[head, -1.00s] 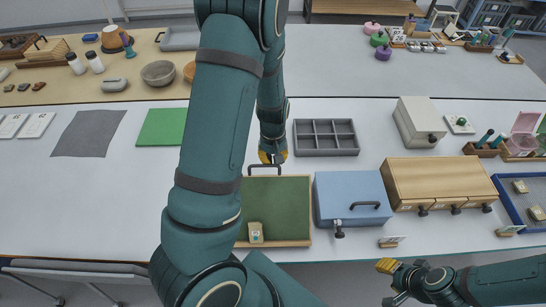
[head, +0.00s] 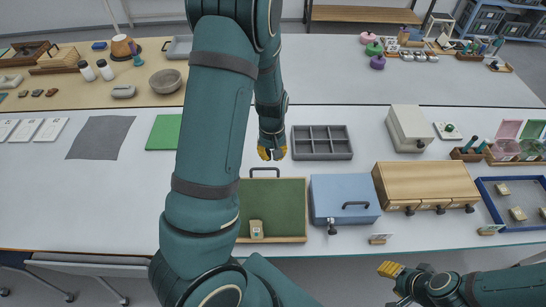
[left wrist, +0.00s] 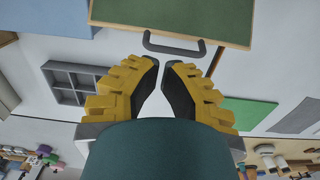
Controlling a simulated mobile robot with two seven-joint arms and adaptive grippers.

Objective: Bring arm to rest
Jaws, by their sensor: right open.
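My left gripper (head: 271,154) hangs over the white table in the head view, just beyond the handle of the green-topped board (head: 280,200). Its yellow fingers are a little apart with nothing between them. The left wrist view shows the same gripper (left wrist: 161,65), with the board (left wrist: 190,18) and its dark handle (left wrist: 172,46) beyond the fingertips. My right gripper (head: 393,286) is low at the right of the head view, off the table's front edge. It is open and empty, and partly cut by the frame's bottom edge.
A small tan piece (head: 256,229) lies on the board. A blue box (head: 345,186), a wooden drawer box (head: 425,169) and a blue-rimmed tray (head: 497,227) stand to the right. A grey compartment tray (head: 321,157) is behind.

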